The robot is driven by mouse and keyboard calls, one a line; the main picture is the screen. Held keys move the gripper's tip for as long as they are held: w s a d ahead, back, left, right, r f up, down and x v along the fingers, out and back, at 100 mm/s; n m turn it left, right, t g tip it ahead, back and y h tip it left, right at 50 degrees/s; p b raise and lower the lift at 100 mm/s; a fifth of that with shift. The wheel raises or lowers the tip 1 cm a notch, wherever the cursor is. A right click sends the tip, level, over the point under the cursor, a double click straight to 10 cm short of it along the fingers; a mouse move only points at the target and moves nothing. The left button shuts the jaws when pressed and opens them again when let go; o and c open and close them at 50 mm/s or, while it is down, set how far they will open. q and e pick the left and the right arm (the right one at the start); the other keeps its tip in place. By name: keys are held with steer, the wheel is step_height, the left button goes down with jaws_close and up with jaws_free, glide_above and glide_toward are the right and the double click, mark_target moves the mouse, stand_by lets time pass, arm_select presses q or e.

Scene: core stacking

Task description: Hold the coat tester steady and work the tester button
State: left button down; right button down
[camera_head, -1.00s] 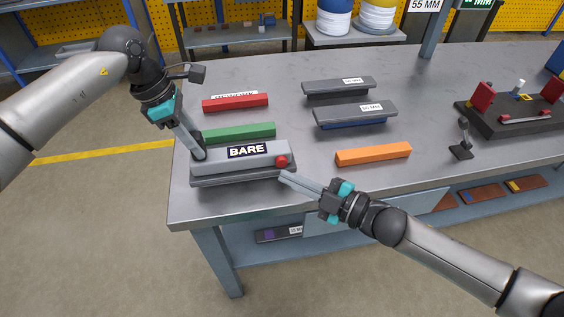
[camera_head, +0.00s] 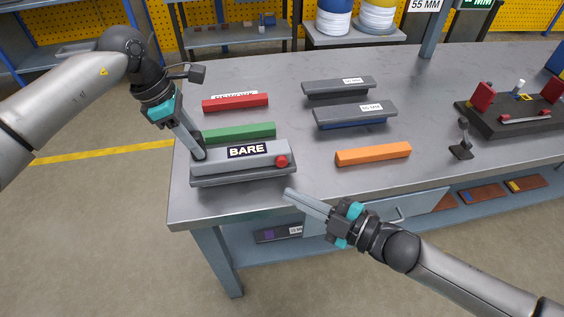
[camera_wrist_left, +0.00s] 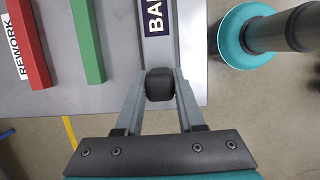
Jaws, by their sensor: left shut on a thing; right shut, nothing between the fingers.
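The coat tester (camera_head: 222,165) is a grey box on a darker base near the table's front left corner. Its label reads BARE, and a red button (camera_head: 282,161) sits at its right end. My left gripper (camera_head: 200,154) is shut on the dark knob at the tester's left end. The left wrist view shows that black knob (camera_wrist_left: 159,84) between the two fingers, with part of the tester (camera_wrist_left: 158,50) beyond it. My right gripper (camera_head: 288,194) is shut and empty, in front of the tester and below the button, apart from it.
Green (camera_head: 240,132) and red (camera_head: 236,102) bars lie behind the tester. An orange bar (camera_head: 373,154) lies to the right. Two grey-topped blocks (camera_head: 338,86) (camera_head: 355,114) stand farther back. A dark fixture (camera_head: 515,115) is at right. The table (camera_head: 270,95) has bare room between them.

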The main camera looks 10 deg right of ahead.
arm_select(q)
steer(key=shift+c, duration=2.2)
jaws_free()
